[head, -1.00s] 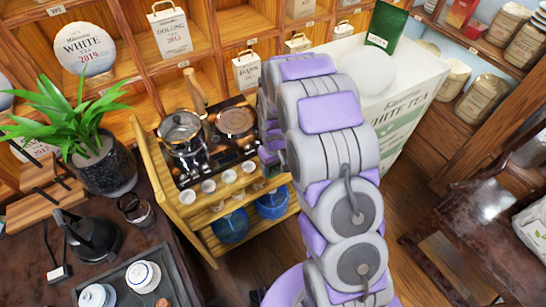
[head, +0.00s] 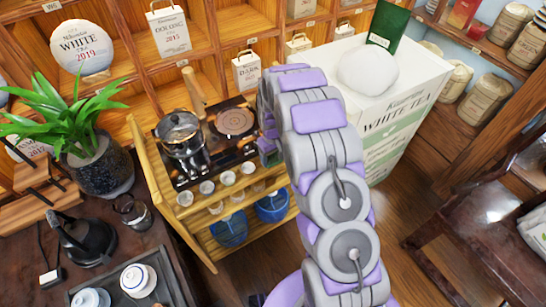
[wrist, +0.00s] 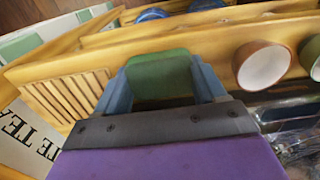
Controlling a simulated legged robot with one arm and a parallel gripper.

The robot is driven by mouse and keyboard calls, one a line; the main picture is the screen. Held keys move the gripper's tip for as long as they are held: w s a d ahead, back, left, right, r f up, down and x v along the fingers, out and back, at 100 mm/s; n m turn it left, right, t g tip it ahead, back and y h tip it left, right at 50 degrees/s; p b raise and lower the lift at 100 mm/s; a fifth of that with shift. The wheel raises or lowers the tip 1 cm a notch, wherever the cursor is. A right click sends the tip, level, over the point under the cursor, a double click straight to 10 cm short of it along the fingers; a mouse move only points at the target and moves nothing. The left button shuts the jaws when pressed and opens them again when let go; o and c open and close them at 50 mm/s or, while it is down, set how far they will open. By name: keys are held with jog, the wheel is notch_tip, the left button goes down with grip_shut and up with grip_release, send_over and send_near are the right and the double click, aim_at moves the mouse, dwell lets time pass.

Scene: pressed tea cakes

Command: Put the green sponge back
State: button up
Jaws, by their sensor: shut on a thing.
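In the wrist view, the green sponge (wrist: 160,75) sits between the two blue-grey fingers of my gripper (wrist: 163,68). The gripper is shut on it, over or just at the wooden tea cart (wrist: 112,62). A slatted wooden part (wrist: 72,103) of the cart lies to the left of the sponge. I cannot tell whether the sponge touches the cart. In the head view, my arm hides most of the gripper and the sponge, at the right side of the cart (head: 160,195).
Several small cups (head: 207,187) stand along the cart's front edge; a brown cup (wrist: 263,65) is right of my gripper. A glass pot (head: 181,140) stands on the cart top. A large White Tea box (head: 400,112) stands to the right.

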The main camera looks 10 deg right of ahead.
aim_at(273, 157)
jog(key=shift+r, duration=0.1)
jog(key=o, duration=1.1)
notch_tip(273, 157, up, 12)
jog(key=p, duration=0.3)
jog(key=s+r, duration=0.8)
jog(key=r, duration=0.1)
jog(key=s+r+m, duration=0.1)
jog(key=s+r, duration=0.2)
jog(key=s, duration=0.8)
jog(key=s+r+m+g, duration=0.1)
jog(key=s+r, duration=0.2)
jog(key=s, duration=0.8)
jog(key=s+r+m, duration=0.1)
jog(key=s+r, duration=0.3)
jog(key=s, duration=0.8)
jog(key=shift+m+g, duration=0.3)
jog(key=shift+g, duration=0.1)
